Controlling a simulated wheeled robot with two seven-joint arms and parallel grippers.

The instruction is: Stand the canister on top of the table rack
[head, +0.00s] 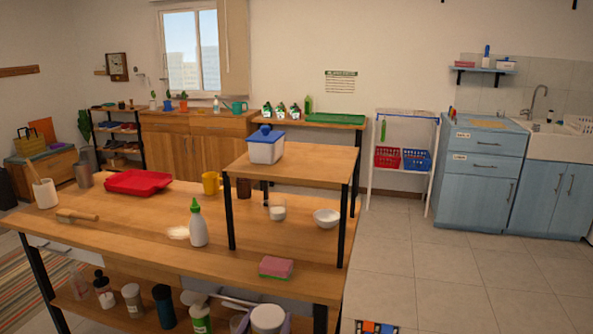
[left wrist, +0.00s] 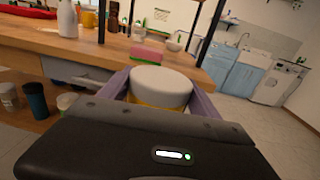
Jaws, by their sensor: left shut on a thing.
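The canister has a white lid and a yellow body in the left wrist view (left wrist: 161,84); its lid also shows at the bottom of the head view (head: 267,316). My left gripper (left wrist: 160,90) is shut on it, with a purple finger on each side. It holds the canister in front of the table's front edge, below the tabletop in the picture. The table rack (head: 300,163) is a raised wooden shelf on black legs at the right end of the table. A white box with a blue lid (head: 266,147) stands on its left part; its right part is bare. My right gripper is not in view.
On the wooden table (head: 130,217), a pink sponge (head: 276,267) lies near the front edge and a white bottle with green cap (head: 197,225) stands left of the rack. A glass and white bowl (head: 326,218) sit under the rack. Several containers fill the lower shelf.

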